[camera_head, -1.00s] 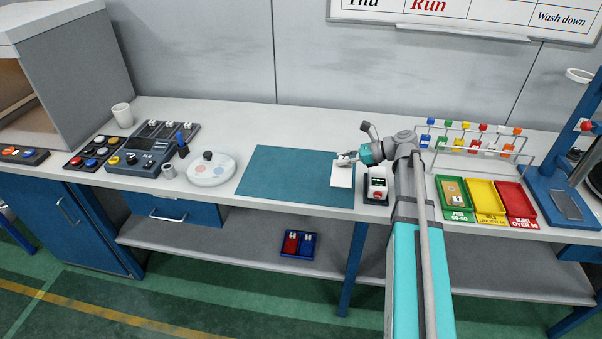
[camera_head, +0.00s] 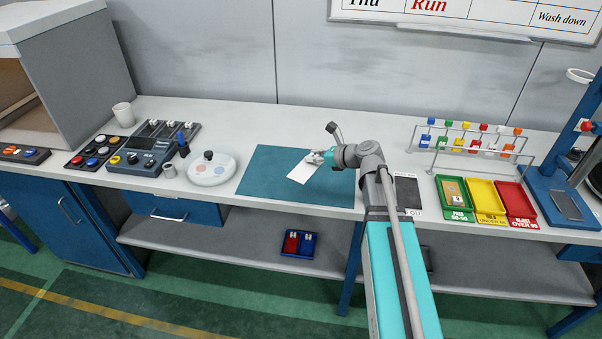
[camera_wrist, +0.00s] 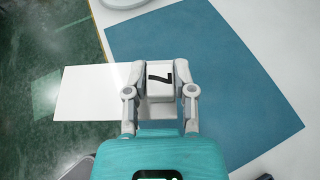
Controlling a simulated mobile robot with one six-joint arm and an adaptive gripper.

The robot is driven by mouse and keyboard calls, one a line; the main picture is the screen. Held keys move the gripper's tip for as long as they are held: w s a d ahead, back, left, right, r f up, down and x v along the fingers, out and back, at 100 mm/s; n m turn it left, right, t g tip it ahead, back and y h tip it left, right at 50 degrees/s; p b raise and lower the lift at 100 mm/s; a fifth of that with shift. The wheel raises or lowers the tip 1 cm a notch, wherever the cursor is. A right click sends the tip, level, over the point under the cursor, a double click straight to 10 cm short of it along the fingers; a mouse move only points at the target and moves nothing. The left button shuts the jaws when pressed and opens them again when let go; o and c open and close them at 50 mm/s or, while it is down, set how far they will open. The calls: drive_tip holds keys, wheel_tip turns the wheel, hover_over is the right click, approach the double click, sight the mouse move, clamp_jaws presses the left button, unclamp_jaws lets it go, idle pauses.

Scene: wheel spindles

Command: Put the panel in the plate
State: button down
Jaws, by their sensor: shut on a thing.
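My gripper (camera_head: 319,157) is over the blue mat, shut on a small white block marked with a dark 7 (camera_wrist: 160,78). A flat white panel (camera_head: 302,173) extends from the gripper toward the lower left in the head view. In the wrist view the panel (camera_wrist: 88,93) reaches left from the fingers; its join with the block is hidden. The round pale plate (camera_head: 222,173) with coloured spots and a dark knob lies left of the mat, apart from the panel. What seems to be its rim shows at the top of the wrist view (camera_wrist: 122,3).
The blue mat (camera_head: 263,181) is otherwise clear. Left of the plate are a small grey cup (camera_head: 168,171) and a control box (camera_head: 140,158). Green, yellow and red trays (camera_head: 487,196) and a wire rack (camera_head: 470,142) stand to the right.

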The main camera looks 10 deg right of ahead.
drive_tip(key=w+f+b, duration=0.3)
drive_tip(key=w, duration=0.1)
drive_tip(key=w+f+b, duration=0.3)
drive_tip(key=w, duration=0.1)
drive_tip(key=w+f+b, duration=0.3)
drive_tip(key=w, duration=0.2)
drive_tip(key=shift+w+d, duration=0.1)
drive_tip(key=shift+d, duration=0.05)
idle(0.3)
drive_tip(key=shift+w+f+b, duration=0.45)
drive_tip(key=shift+f+b, duration=1.6)
drive_tip(key=shift+f, duration=0.1)
drive_tip(key=shift+c, duration=2.2)
unclamp_jaws()
